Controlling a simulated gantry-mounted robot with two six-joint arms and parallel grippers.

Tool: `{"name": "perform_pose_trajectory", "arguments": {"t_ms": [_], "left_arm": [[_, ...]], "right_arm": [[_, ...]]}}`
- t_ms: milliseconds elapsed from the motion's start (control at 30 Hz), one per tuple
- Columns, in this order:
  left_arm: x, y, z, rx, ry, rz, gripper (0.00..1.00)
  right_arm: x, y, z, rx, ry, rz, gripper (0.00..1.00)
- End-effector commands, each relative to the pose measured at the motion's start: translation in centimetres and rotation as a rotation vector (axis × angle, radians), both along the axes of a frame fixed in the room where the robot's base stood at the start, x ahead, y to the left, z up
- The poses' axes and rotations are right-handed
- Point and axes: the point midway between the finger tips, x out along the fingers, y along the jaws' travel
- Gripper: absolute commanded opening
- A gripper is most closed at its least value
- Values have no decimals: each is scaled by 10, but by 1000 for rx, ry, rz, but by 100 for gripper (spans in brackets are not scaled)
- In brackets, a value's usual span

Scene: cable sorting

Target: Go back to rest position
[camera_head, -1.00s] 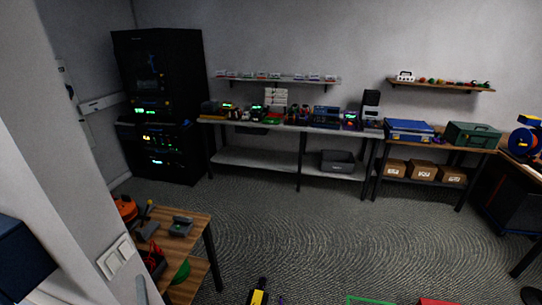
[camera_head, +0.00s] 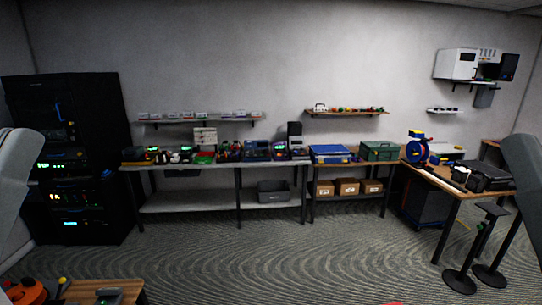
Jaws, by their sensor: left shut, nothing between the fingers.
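A pale grey part of my left arm stands at the left edge of the head view. I cannot make out its separate fingertips, and nothing shows held there. A darker grey part of my right arm stands at the right edge, and my right gripper is outside the frame. No cable can be made out in either arm.
A black rack (camera_head: 85,165) stands at the left. A long bench (camera_head: 190,201) and a table with boxes (camera_head: 347,187) line the back wall. A wooden table (camera_head: 130,288) is at the lower left, a side table (camera_head: 437,181) at the right. The middle floor is clear.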

Motion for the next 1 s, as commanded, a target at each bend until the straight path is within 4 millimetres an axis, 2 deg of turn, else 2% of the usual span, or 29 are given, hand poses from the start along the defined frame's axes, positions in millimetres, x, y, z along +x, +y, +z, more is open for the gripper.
{"name": "perform_pose_trajectory", "arguments": {"t_ms": [33,200,333,467,1000], "left_arm": [[1,0,41,0,1,1,0],[1,0,111,1,3,4,0],[2,1,148,2,5,5,0],[2,1,160,2,6,6,0],[2,1,156,2,6,6,0]], "right_arm": [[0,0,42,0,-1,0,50],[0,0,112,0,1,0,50],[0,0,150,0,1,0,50],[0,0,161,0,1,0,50],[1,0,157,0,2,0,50]]}}
